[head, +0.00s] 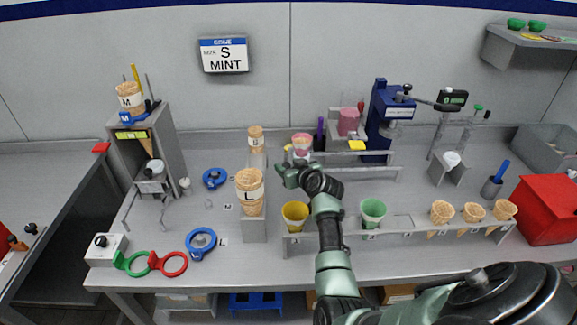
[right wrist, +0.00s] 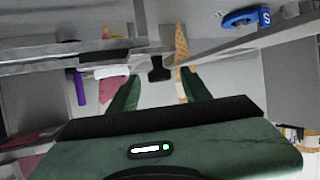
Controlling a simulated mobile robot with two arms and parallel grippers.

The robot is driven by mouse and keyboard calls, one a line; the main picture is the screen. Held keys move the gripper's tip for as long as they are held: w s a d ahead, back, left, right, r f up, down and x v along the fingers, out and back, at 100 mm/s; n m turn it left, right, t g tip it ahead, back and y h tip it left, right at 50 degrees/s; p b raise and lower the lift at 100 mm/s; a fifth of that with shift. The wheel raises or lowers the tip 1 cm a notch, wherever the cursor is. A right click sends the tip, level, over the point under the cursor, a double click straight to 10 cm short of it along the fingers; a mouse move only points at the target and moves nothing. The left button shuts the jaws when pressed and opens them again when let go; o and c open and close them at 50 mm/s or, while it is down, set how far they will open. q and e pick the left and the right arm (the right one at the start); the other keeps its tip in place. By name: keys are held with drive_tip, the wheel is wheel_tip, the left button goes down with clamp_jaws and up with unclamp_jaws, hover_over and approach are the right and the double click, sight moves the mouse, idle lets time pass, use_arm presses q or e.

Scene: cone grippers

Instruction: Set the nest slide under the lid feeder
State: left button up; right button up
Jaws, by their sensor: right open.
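The lid feeder appears to be the grey stand with a pink stack (head: 349,122) at the back, left of the blue press. A pink-topped white cup (head: 302,144), apparently in the nest slide, sits at the left end of the rails, left of the pink stack and not under it. My right gripper (head: 285,168) is just in front of that cup, partly hiding the slide. In the right wrist view its green fingers (right wrist: 160,92) stand apart, with a black knob (right wrist: 158,70) in the gap ahead. I cannot tell whether they touch it. My left gripper is out of view.
Metal rails (head: 375,168) run right towards the blue press (head: 385,120). An L cone stack (head: 250,190) stands left of my gripper. A front rack (head: 405,229) carries cups and cones. A grey tower (head: 165,130) stands left; a red box (head: 548,208) right.

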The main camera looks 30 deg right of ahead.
clamp_jaws()
idle(1.4)
